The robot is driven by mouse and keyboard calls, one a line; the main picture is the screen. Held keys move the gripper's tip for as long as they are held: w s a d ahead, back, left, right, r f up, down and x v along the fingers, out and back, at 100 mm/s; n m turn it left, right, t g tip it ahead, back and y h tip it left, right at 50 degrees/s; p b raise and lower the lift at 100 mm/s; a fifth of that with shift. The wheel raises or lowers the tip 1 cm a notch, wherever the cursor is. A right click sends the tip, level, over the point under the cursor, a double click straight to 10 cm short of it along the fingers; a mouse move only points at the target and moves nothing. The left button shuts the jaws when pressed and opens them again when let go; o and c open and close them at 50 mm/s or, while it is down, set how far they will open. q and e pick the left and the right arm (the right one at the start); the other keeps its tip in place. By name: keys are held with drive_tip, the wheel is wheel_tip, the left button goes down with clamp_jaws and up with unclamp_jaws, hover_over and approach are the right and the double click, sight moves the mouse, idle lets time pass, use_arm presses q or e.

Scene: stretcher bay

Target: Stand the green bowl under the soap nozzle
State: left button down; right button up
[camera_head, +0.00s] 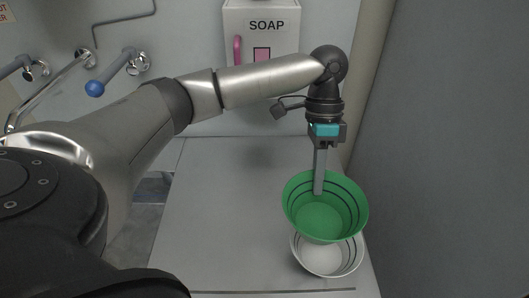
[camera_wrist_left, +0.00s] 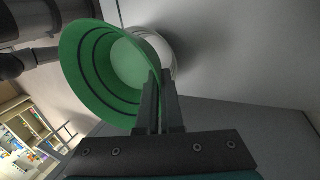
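The green bowl (camera_head: 326,217) with dark rings inside is in the head view at the right of the counter. My left gripper (camera_head: 319,190) points down and is shut on its far rim. The left wrist view shows the fingers (camera_wrist_left: 159,105) pinching the wall of the green bowl (camera_wrist_left: 97,68). The bowl overlaps a white bowl in view; whether they touch, I cannot tell. The soap dispenser (camera_head: 262,32), labelled SOAP, is on the back wall with a pink handle. Its nozzle is hidden behind my left arm. My right gripper is not in view.
The white bowl (camera_head: 323,259) stands on the counter (camera_head: 225,215) near its front right. The counter's middle and left are clear. A grey wall (camera_head: 450,150) bounds the right side. Blue-ended rails (camera_head: 97,87) project at the left.

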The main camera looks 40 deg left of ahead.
sight(303, 187)
use_arm(q)
drive_tip(key=m+y, duration=0.1)
drive_tip(key=m, duration=0.1)
drive_tip(key=s+a+f+m+y+p, duration=0.1)
drive_tip(key=m, duration=0.2)
drive_tip(key=s+a+f+m+g, duration=0.1)
drive_tip(key=m, duration=0.1)
drive_tip(key=shift+m+y+p, duration=0.4)
drive_tip(key=s+a+f+m+t+y+p, duration=0.1)
drive_tip(key=s+m+t+y+p, duration=0.15)
drive_tip(key=m, duration=0.95)
drive_tip(key=s+a+f+m+t+y+p, duration=0.1)
drive_tip(key=s+a+m+t+p, duration=0.2)
drive_tip(key=m, duration=0.9)
drive_tip(key=shift+t, duration=0.55)
drive_tip(key=w+a+f, duration=0.1)
drive_tip(key=w+a, duration=0.2)
drive_tip(key=w, duration=0.2)
drive_tip(key=w+a+b, duration=0.1)
drive_tip(key=w+a, duration=0.3)
drive_tip(key=w, duration=0.1)
drive_tip(key=w+a+f+b, duration=0.1)
drive_tip(key=w+a, duration=0.3)
drive_tip(key=w, duration=0.1)
drive_tip(key=shift+a+f, duration=0.15)
drive_tip(key=shift+f, duration=0.15)
wheel_tip(303, 187, down, 4)
drive_tip(key=shift+b, duration=0.4)
drive_tip(key=shift+w+a+f, duration=0.15)
drive_tip(key=shift+w, duration=0.05)
